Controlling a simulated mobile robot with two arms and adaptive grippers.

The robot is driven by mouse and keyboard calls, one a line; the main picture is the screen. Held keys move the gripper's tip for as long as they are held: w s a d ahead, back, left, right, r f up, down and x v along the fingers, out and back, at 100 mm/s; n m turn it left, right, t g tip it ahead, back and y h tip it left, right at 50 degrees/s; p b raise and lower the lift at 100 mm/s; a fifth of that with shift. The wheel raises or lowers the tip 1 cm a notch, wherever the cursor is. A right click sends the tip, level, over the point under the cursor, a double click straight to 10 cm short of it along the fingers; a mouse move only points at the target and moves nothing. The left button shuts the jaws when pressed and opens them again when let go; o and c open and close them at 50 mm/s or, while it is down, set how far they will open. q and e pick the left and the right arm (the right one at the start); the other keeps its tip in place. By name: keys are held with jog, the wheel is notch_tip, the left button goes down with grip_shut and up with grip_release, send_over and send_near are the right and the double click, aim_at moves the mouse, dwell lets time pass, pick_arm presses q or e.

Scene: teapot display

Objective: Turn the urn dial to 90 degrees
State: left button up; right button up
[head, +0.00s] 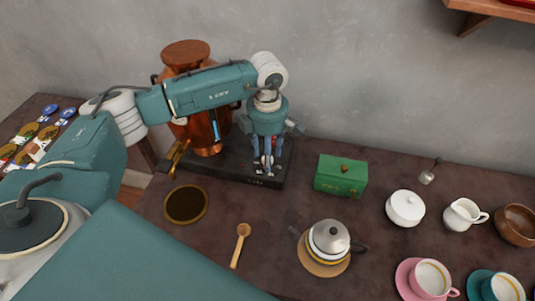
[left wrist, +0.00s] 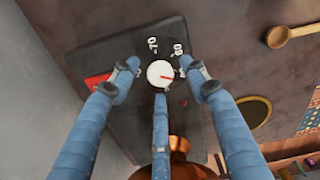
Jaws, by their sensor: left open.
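The copper urn (head: 205,130) with a wooden lid stands on a black base (head: 225,168) at the back of the table, partly hidden behind my left arm. Contact with the dial cannot be told. My right gripper is out of view.
A green box (head: 341,176) stands right of the base. A brass tap (head: 178,155) is at its left, with a dark round mat (head: 186,204) in front. A wooden spoon (head: 240,243) and grey-lidded teapot (head: 329,240) lie nearer. Cups and pots fill the right.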

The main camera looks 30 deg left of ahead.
pick_arm(q)
notch_tip(320, 180, up, 12)
jog(key=shift+f, duration=0.25)
jog(key=shift+r, duration=0.1)
dwell(0.4)
